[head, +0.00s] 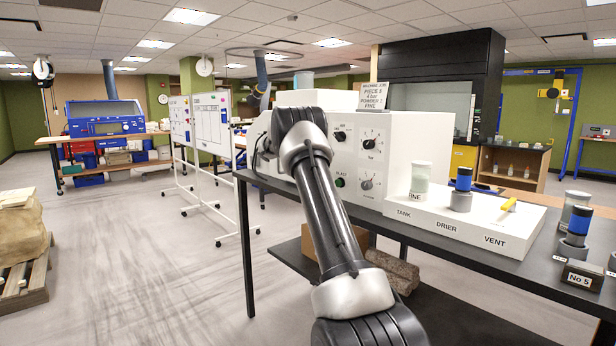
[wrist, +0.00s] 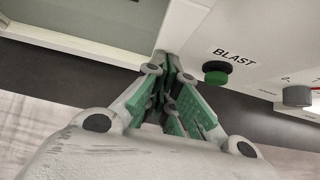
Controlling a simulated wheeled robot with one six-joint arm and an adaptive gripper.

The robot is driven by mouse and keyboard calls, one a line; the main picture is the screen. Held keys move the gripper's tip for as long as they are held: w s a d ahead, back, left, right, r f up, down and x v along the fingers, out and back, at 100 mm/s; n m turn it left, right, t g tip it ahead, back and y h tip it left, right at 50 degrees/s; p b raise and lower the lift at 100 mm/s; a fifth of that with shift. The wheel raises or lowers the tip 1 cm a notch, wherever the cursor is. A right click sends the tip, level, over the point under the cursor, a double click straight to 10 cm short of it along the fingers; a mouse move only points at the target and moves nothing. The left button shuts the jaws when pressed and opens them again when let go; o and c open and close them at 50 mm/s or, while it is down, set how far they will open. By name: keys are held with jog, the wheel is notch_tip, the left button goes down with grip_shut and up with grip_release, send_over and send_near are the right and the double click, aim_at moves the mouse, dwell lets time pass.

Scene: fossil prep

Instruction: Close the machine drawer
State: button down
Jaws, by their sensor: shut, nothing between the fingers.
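The white machine (head: 398,150) stands on a dark bench in the head view, with dials and a green button on its front. In the wrist view its panel (wrist: 262,25) carries the label BLAST above the green button (wrist: 216,72). Left of that panel is a white-edged, grey-green recess (wrist: 85,22), which may be the drawer; I cannot tell how far it stands out. My gripper (wrist: 172,72) is shut and empty, its tips close to the recess's right end; contact is unclear. In the head view my arm hides the gripper and the machine's left front.
A white block (head: 470,222) marked TANK, DRIER and VENT sits right of the machine, holding a jar (head: 420,180), a blue-topped part (head: 462,182) and a yellow-handled valve (head: 509,205). A cardboard box and a stone (head: 395,270) lie below.

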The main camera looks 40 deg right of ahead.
jog(key=shift+d+r, duration=0.15)
jog(key=shift+d, duration=0.05)
dwell(0.3)
jog(key=shift+a, duration=0.1)
